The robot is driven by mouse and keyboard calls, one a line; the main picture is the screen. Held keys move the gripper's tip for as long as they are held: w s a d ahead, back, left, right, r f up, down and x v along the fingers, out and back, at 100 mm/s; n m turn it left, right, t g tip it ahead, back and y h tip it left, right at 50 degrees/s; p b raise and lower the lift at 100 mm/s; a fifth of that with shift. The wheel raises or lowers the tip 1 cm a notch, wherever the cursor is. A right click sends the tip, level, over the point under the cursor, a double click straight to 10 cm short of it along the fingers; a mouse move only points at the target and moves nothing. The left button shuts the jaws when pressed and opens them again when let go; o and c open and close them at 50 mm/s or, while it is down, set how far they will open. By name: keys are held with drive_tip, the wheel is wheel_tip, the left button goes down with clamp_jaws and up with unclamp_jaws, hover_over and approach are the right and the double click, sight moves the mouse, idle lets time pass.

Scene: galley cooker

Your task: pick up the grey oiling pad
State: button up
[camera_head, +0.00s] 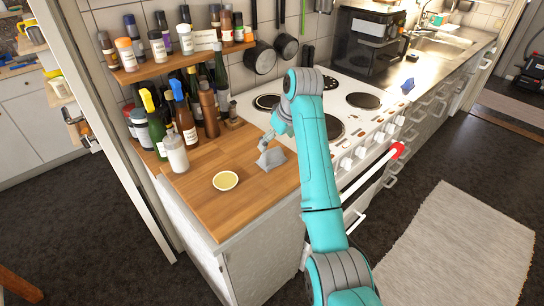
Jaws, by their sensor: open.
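The grey oiling pad (271,159) appears as a small grey, wedge-like shape on the wooden counter (252,192), near its edge by the cooker. My gripper (266,143) is at the end of the teal arm, just above and behind the pad, pointing down. Its jaws are open and small in this view. I cannot tell whether the fingers touch the pad or stand around its upper part. My arm passes in front of the cooker and hides part of it.
A pale yellow round dish (225,180) lies left of the pad. A white-capped bottle (175,153) and several dark bottles crowd the counter's back left, below a spice shelf (182,63). The white cooker (362,120) stands to the right. The counter's front is clear.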

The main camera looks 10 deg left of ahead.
sight(272, 151)
drive_tip(key=shift+x, duration=2.95)
drive_tip(key=shift+s, duration=0.15)
drive_tip(key=c, duration=1.1)
